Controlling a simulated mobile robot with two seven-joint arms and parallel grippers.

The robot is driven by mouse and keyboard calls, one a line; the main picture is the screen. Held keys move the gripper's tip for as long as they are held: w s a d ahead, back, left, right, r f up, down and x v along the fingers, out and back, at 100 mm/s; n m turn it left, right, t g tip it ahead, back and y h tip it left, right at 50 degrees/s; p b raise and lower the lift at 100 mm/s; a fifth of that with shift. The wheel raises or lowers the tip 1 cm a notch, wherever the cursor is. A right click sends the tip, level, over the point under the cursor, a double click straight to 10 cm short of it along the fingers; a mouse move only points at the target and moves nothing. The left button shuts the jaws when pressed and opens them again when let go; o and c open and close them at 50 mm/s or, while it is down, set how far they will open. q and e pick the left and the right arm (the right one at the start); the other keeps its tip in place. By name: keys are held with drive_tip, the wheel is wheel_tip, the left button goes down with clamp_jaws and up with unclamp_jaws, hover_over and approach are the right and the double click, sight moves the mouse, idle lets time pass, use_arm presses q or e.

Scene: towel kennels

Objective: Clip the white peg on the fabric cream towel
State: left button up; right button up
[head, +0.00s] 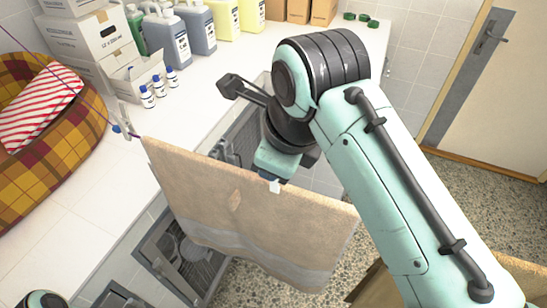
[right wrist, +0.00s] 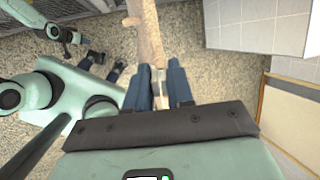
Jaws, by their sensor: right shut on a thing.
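The cream towel (head: 250,222) hangs spread out beside the counter, its upper edge running from the left corner down towards the right. My right gripper (head: 277,172) is at this upper edge, right of the towel's middle. It is shut on the white peg (head: 275,187), a small pale piece at the towel's edge. In the right wrist view the peg (right wrist: 159,88) is between the blue fingers, and the towel (right wrist: 148,35) shows edge-on just beyond. Whether the peg's jaws straddle the fabric I cannot tell. My left gripper (right wrist: 68,35) is small at the upper left, apart from the towel; its jaws are unclear.
The white counter (head: 105,190) holds a plaid pet bed (head: 60,130), small bottles (head: 158,88), boxes (head: 90,35) and several jugs (head: 195,28). A thin purple line (head: 75,85) runs from the upper left towards the towel's corner. Speckled floor (head: 470,200) is open at the right, before a door (head: 500,90).

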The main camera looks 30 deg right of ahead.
use_arm(q)
drive_tip(key=shift+s+f, duration=0.15)
use_arm(e)
drive_tip(key=shift+f, duration=0.3)
use_arm(q)
drive_tip(key=shift+s+f, duration=0.1)
drive_tip(key=shift+s, duration=0.05)
use_arm(e)
drive_tip(key=shift+f, duration=0.2)
drive_tip(key=shift+f, duration=0.1)
use_arm(q)
drive_tip(key=shift+s+f+b, duration=0.25)
drive_tip(key=shift+b, duration=0.15)
use_arm(e)
drive_tip(key=shift+f, duration=0.35)
drive_tip(key=o, duration=1.3)
drive_tip(key=shift+o, duration=0.2)
use_arm(q)
drive_tip(key=shift+w+r, duration=0.1)
